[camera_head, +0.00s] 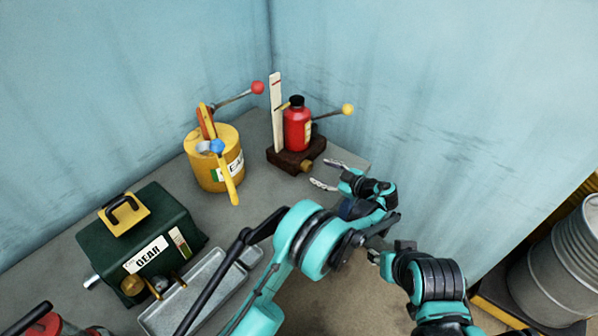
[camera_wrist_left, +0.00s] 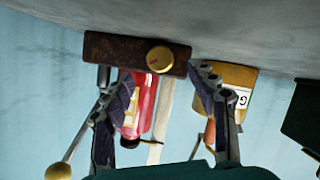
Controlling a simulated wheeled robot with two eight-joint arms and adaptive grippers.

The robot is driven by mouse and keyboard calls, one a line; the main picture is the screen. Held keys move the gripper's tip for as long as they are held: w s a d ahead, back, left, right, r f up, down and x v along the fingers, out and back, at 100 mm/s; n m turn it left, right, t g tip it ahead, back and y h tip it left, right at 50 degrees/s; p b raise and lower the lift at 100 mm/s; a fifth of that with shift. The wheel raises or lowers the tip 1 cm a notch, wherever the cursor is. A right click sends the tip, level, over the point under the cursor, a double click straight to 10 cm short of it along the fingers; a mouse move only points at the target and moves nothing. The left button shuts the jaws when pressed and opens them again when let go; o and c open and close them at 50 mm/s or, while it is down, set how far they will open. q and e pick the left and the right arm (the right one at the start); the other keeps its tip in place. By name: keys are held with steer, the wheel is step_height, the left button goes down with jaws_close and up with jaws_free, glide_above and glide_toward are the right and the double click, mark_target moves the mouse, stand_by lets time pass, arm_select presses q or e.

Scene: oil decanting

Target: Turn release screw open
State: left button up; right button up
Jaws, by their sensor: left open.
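The release screw is a round brass knob (camera_head: 306,167) on the front of the dark brown base (camera_head: 290,157) under the red bottle-shaped body (camera_head: 297,128). My left gripper (camera_head: 328,174) is open just to the right of the knob in the head view. In the wrist view its fingers (camera_wrist_left: 163,76) are spread either side of the knob's line, with a gap to it. My right gripper (camera_head: 382,248) is partly hidden, far from the jack; its jaws are unclear.
A white ruler-like strip (camera_head: 276,112) and a yellow-ball lever (camera_head: 347,109) stand beside the jack. A yellow can (camera_head: 203,172) is to its left. A green gear box (camera_head: 150,225) and grey tray (camera_head: 215,282) sit nearer. A barrel (camera_head: 562,265) is at right.

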mark_target(310, 168)
arm_select(q)
steer(key=b+x, duration=0.1)
steer(key=x, duration=0.5)
steer(key=shift+f+b, duration=0.1)
steer(key=shift+b, duration=0.2)
steer(key=c, duration=1.2)
